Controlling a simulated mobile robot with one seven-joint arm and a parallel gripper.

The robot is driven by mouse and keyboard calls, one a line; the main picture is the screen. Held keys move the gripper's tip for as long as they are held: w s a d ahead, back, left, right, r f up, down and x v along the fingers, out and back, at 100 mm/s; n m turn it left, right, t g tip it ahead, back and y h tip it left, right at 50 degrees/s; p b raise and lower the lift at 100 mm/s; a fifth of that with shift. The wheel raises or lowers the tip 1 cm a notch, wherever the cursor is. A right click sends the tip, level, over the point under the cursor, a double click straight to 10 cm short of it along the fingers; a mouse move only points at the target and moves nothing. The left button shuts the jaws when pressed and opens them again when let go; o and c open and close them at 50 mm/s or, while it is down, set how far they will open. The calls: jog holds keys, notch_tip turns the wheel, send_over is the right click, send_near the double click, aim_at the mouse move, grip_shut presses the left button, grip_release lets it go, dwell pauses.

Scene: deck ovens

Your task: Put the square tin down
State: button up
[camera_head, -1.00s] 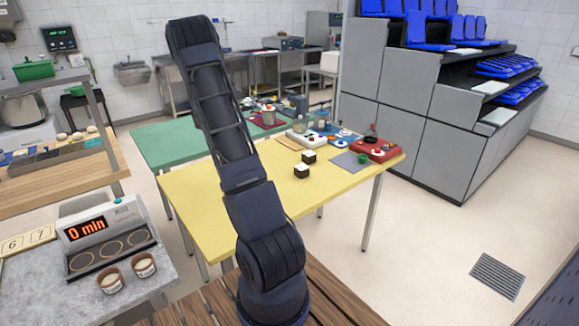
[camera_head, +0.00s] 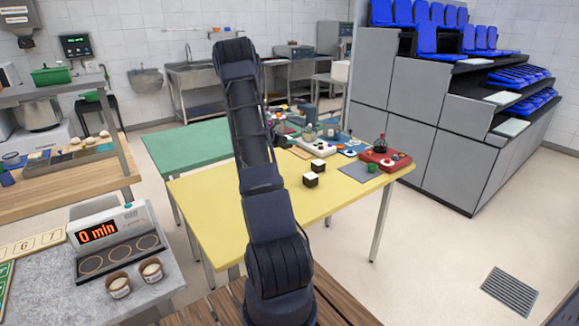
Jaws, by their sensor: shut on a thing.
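My arm rises from the bottom middle of the body camera view. One tin (camera_head: 318,165) is a little farther back and the other tin (camera_head: 310,180) is nearer. I cannot tell whether either is the task's square tin.
A red device (camera_head: 385,161), a grey mat (camera_head: 357,173) and several small items crowd the yellow table's far right. Its front left is bare. The green table (camera_head: 185,148) stands behind. A timer unit (camera_head: 115,238) and two cups (camera_head: 118,286) stand at lower left.

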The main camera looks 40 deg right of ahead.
aim_at(288, 169)
notch_tip(288, 169, down, 14)
jog(key=shift+r, duration=0.25)
dwell(0.3)
jog(key=shift+f, duration=0.1)
jog(key=o, duration=1.1)
